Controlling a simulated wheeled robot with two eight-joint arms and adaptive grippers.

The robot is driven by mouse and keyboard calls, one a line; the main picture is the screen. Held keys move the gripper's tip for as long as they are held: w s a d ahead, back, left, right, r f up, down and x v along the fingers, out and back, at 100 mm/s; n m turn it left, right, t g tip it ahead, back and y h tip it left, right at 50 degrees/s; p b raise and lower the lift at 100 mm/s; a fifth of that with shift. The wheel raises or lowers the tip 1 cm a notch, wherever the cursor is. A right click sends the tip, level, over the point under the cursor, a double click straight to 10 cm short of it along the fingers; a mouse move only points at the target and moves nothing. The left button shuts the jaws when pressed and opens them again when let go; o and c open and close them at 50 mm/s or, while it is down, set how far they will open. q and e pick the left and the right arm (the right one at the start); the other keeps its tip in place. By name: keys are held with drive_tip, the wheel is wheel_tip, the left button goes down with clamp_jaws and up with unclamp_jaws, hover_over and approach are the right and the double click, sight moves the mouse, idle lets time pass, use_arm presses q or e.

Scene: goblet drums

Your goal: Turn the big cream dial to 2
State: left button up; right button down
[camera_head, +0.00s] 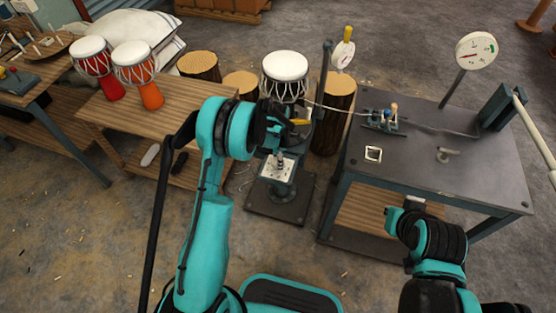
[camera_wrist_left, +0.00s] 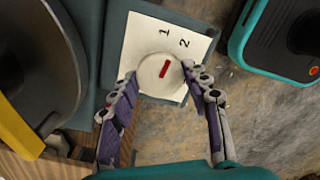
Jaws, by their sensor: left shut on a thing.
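The big cream dial (camera_wrist_left: 150,70) is a round knob with a red pointer mark, on a white plate (camera_wrist_left: 196,76) printed with 1 and 2. In the left wrist view the pointer slants to the upper right, between the numbers and nearer 2. My left gripper (camera_wrist_left: 159,76) is shut on the dial, one fingertip at each side. In the head view the plate (camera_head: 268,173) is on a stand, and my left gripper (camera_head: 281,158) is over it, hiding most of the dial. My right arm is at the lower right; its fingers do not show.
A white-topped drum (camera_head: 285,66) stands behind the dial's stand. A dark workbench (camera_head: 425,165) with a gauge (camera_head: 476,50) is to the right. A wooden bench (camera_head: 170,118) with two red and orange drums is at the left.

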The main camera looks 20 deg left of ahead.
use_arm(q)
drive_tip(key=shift+m, duration=2.3)
drive_tip(key=o, duration=1.2)
drive_tip(key=shift+c, duration=0.2)
wheel_tip(320, 180, up, 12)
